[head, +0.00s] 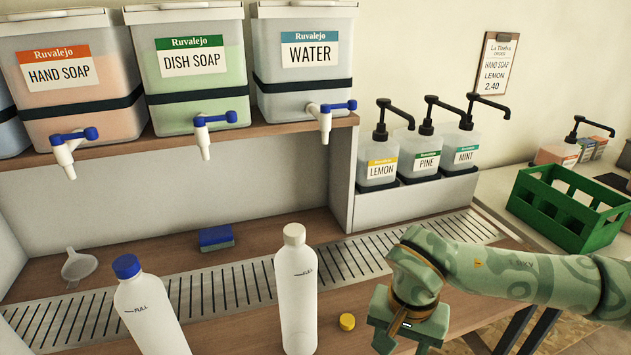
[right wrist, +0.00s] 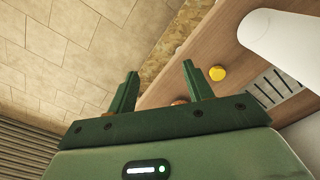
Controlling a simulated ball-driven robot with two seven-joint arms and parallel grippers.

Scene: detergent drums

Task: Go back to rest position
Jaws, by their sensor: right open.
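My right arm comes in from the right in the head view, with its green gripper (head: 406,325) pointing down near the front edge of the counter (head: 245,330). In the right wrist view my right gripper (right wrist: 160,70) is open, with nothing between its fingers. A white bottle with a white cap (head: 297,290) stands upright left of the gripper, apart from it. A white bottle with a blue cap (head: 150,315) stands further left. A loose yellow cap (head: 347,322) lies between the white-capped bottle and the gripper; it also shows in the right wrist view (right wrist: 217,73). My left gripper is not in view.
Hand soap (head: 75,85), dish soap (head: 195,75) and water (head: 305,60) drums with taps stand on the shelf. Lemon, pine and mint pumps (head: 428,155) stand behind the drain grate (head: 350,258). A funnel (head: 79,265), sponge (head: 215,238) and green crate (head: 570,210) are around.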

